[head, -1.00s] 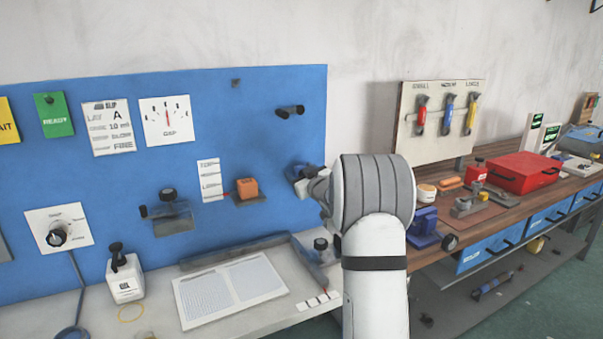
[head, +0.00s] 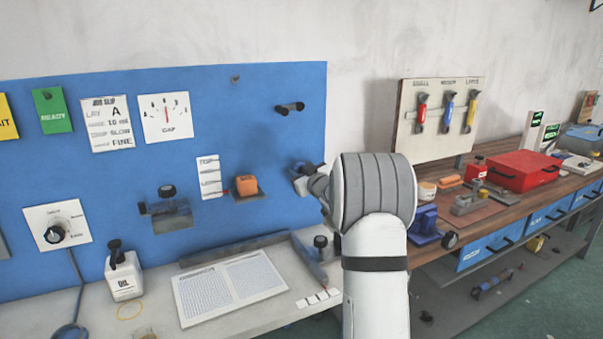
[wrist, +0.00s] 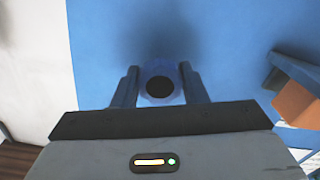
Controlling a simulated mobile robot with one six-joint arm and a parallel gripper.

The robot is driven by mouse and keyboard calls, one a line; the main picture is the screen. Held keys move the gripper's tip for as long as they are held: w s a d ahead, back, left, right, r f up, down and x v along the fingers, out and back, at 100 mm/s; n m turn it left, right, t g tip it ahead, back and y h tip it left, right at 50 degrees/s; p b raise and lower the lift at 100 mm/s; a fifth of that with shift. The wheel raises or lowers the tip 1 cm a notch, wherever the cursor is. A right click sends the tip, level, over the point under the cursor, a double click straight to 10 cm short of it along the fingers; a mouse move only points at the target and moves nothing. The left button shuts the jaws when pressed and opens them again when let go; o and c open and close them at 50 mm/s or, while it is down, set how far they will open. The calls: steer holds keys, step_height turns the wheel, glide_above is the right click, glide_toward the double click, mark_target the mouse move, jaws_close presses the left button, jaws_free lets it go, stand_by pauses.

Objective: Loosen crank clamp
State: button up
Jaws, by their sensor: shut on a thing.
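My gripper (wrist: 159,72) is at the blue board, near its right edge in the head view (head: 307,178). In the wrist view its two fingers stand on either side of a round blue-grey knob with a dark centre (wrist: 160,87), and they are shut on it. I take this knob to be part of the crank clamp; its crank arm cannot be made out. In the head view my arm and gripper hide most of it.
An orange block (head: 246,185) sits on a small shelf left of my gripper and shows at the right of the wrist view (wrist: 299,103). A dark peg (head: 290,107) sticks out above.

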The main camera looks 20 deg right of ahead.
steer(key=n+b, duration=0.3)
steer(key=b, duration=0.2)
steer(key=shift+f+n, duration=0.3)
steer(key=shift+n, duration=0.1)
steer(key=n+b, duration=1)
steer(key=n, duration=0.1)
steer(key=shift+r+n, duration=0.1)
steer(key=shift+n, duration=0.3)
steer(key=shift+n+b, duration=1.4)
steer(key=shift+n, duration=0.8)
steer(key=shift+r, duration=0.1)
steer(key=o, duration=1)
steer(key=s, duration=0.7)
steer(key=shift+s+d, duration=0.1)
steer(key=shift+s, duration=0.3)
